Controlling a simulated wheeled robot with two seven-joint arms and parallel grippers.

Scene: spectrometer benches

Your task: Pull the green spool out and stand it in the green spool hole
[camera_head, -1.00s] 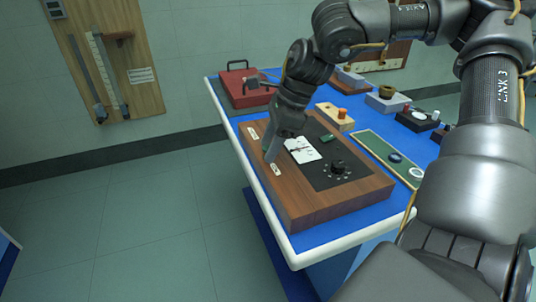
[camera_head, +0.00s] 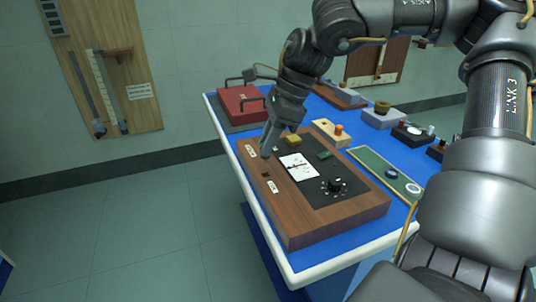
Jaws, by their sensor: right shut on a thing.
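My right gripper (camera_head: 266,153) is over the left part of a wooden box (camera_head: 316,218), its fingers pointing down. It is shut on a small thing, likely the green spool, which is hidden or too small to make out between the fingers. A dark hole (camera_head: 266,176) shows in the wood just in front of the fingertips, between two white labels, the far one (camera_head: 251,151) and the near one (camera_head: 273,187). I cannot tell whether the fingertips touch the wood. My left gripper is not in view.
The box's black panel holds a white dial card (camera_head: 299,167), a black knob (camera_head: 334,186), a green piece (camera_head: 325,154) and a yellow block (camera_head: 293,139). A red case (camera_head: 241,104) stands behind. A green tray (camera_head: 372,167) lies to the right. Floor at left is clear.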

